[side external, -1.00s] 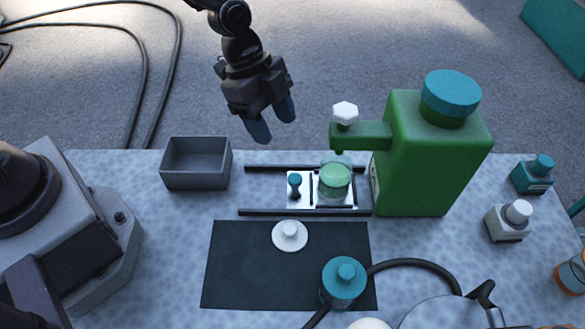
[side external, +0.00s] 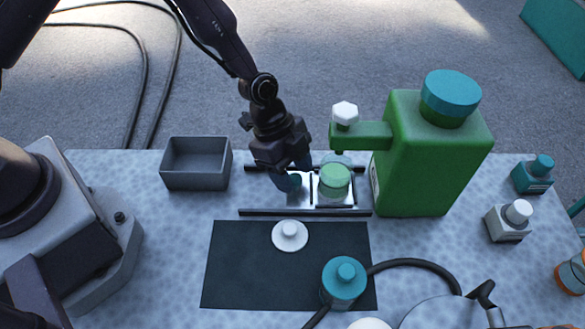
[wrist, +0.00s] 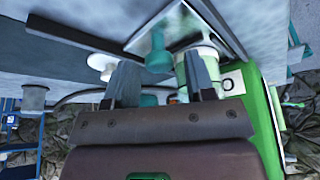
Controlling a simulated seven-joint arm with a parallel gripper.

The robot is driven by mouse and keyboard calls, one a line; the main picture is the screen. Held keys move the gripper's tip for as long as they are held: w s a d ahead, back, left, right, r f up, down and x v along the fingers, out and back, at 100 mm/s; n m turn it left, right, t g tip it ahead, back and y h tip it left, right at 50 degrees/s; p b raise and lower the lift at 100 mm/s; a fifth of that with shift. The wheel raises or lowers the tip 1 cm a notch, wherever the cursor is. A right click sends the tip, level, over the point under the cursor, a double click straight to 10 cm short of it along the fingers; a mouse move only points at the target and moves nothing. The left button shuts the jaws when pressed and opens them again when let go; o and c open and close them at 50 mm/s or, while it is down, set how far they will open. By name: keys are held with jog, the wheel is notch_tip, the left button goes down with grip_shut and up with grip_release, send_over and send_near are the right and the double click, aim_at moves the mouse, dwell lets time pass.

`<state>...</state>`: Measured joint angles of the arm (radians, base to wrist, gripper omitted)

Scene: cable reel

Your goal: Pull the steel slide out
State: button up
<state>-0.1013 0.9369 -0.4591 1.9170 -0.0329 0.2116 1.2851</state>
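The bright steel slide (side external: 304,202) lies between two dark rails, and it also shows in the wrist view (wrist: 182,30). A teal knob (wrist: 158,52) stands on its left end; in the side view my gripper mostly hides it. A clear jar with pale green contents (side external: 335,181) sits on the slide's right part. My gripper (side external: 295,176) points down at the knob end. In the wrist view my gripper (wrist: 162,66) has its two fingers apart, with the knob seen between them. I cannot tell whether a finger touches it.
The green dispenser (side external: 420,165) stands just right of the slide, its spout arm (side external: 360,135) reaching over the jar. A grey bin (side external: 196,165) is at left. A black mat (side external: 250,265) with a white lid (side external: 290,236) and teal bottle (side external: 344,282) lies in front.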

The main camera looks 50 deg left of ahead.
grip_shut()
jog(key=s+a, duration=0.6)
jog(key=shift+s+a, duration=0.25)
jog(key=shift+a, duration=0.05)
jog(key=shift+o, duration=0.4)
grip_release()
jog(key=shift+o, duration=0.5)
jog(key=shift+d, duration=0.1)
jog(key=shift+r, duration=0.1)
jog(key=w+v, duration=0.1)
jog(key=v, duration=1.1)
jog(key=shift+s+r, duration=0.4)
jog(key=shift+s, duration=0.05)
